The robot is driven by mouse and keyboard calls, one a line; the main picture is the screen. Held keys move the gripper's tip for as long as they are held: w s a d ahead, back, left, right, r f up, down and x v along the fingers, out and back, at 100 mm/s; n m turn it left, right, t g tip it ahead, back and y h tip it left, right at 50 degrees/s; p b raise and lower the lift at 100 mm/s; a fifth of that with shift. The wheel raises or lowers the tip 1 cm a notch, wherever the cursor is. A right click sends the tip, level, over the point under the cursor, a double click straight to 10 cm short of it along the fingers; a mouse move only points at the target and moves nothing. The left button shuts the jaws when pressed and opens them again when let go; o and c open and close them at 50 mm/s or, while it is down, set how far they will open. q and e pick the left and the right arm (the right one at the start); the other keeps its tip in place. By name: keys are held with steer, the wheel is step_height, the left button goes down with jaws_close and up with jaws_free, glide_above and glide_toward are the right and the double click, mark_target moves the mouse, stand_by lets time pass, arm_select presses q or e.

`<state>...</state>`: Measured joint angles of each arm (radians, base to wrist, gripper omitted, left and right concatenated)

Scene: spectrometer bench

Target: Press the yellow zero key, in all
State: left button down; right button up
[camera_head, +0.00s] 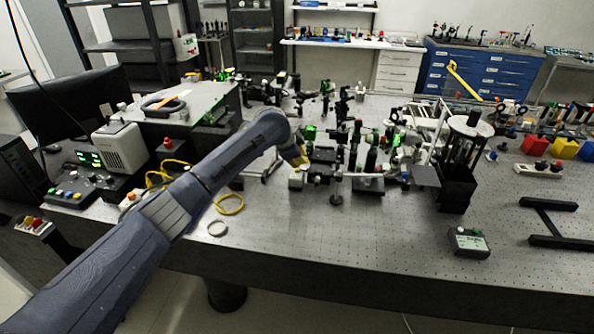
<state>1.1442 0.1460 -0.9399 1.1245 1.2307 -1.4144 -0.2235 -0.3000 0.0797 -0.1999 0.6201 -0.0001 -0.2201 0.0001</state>
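My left arm reaches in from the lower left to the middle of the bench. My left gripper (300,161) points down among the optics, above a small white box (296,181). Its fingers are small and partly hidden, so I cannot tell whether they are open or shut, or whether they touch the box. Some yellow shows at the fingertips; I cannot tell whether it belongs to the gripper or to a key. No key can be read as the zero key at this size. A control box with several coloured buttons (70,196) stands at the left. My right gripper is not in view.
Crowded optics stand right of my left gripper, with a black post stand (458,185) beyond them. A small meter (468,242) sits at the front right. The front middle of the bench is clear.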

arm_select(q)
steer(key=shift+f, duration=0.85)
stand_by(1.3)
steer(key=shift+r, duration=0.85)
steer(key=shift+r, duration=0.2)
steer(key=shift+r, duration=2.35)
